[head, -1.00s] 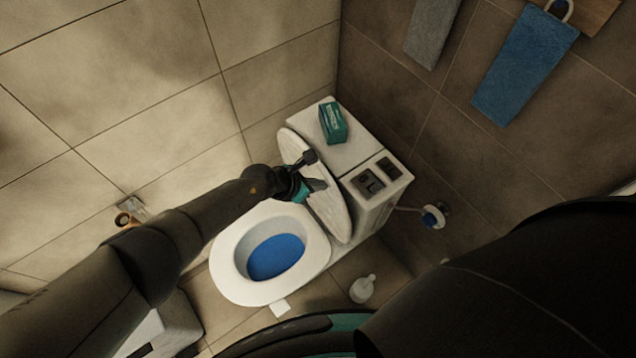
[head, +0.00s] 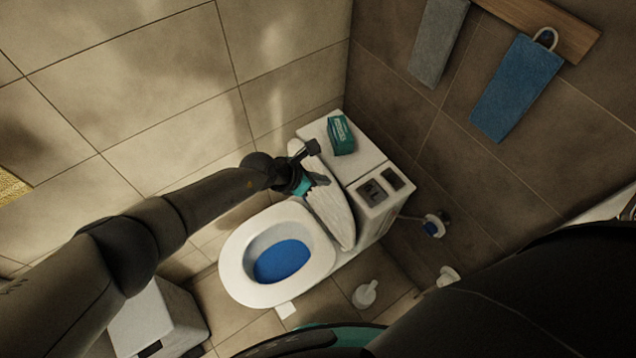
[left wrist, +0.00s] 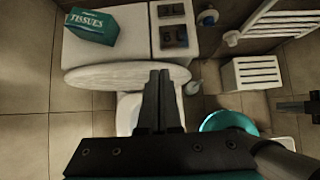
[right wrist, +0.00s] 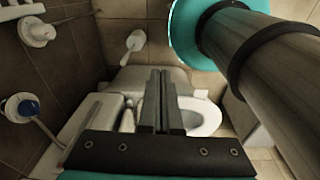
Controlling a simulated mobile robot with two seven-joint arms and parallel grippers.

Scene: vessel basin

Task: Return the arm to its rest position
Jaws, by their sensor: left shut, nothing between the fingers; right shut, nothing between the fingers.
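My left arm comes in from the left in the head view. Its gripper (head: 314,165) is shut and empty, and in the picture it overlaps the raised toilet lid (head: 332,213); I cannot tell whether they touch. In the left wrist view the closed fingers (left wrist: 160,100) show in front of the lid (left wrist: 125,75). My right gripper does not show clearly in the head view. In the right wrist view its fingers (right wrist: 161,100) are shut and empty, with the toilet bowl (right wrist: 203,118) beyond them.
The toilet seat (head: 235,262) is down around blue water. A green tissue box (head: 341,135) sits on the cistern top. A blue towel (head: 516,88) and a grey towel (head: 438,42) hang on the wall. A white bin (head: 160,318) stands at lower left.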

